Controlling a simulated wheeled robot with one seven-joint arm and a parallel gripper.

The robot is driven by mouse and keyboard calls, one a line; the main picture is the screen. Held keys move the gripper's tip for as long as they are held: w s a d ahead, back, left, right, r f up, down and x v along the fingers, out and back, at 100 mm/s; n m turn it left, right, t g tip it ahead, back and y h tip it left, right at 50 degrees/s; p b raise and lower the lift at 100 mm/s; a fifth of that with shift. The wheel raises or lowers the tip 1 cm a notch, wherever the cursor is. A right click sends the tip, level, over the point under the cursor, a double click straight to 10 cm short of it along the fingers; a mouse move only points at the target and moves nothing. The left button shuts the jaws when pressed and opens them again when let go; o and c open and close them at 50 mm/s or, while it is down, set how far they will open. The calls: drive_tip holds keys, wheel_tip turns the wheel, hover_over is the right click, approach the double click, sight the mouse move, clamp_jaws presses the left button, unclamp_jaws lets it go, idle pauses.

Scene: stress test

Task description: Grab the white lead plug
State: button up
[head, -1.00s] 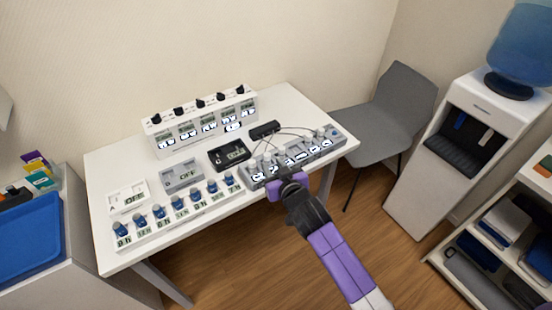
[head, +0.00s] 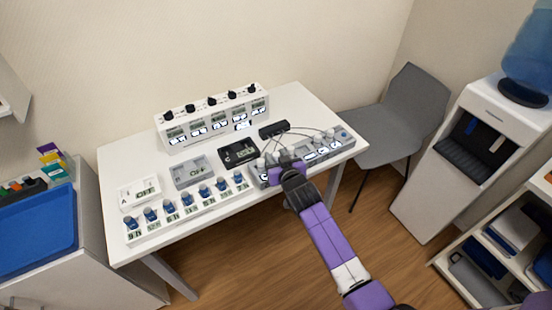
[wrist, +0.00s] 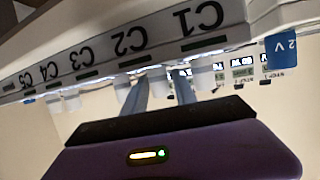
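A grey strip (head: 339,147) with lit labels and pale plugs on top lies along the right front of the white table. In the wrist view it appears upside down, with sockets marked C1 to C5 (wrist: 125,42). Several white plugs stand in it, one near C1 (wrist: 204,76) and one near C2 (wrist: 124,90). Thin leads run from some plugs to a small black box (head: 273,129). My gripper (head: 287,164) is at the strip and hides part of it. Its two fingers (wrist: 163,84) are apart among the plugs. I cannot tell whether they touch one.
Behind the strip are a black display unit (head: 239,152), a grey one (head: 190,170) and a long white panel with black knobs (head: 212,118). A row of blue-capped knobs (head: 187,209) lines the left front. A grey chair (head: 398,115) stands right of the table (head: 300,97).

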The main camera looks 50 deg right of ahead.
clamp_jaws()
drive_tip(key=shift+r, duration=0.15)
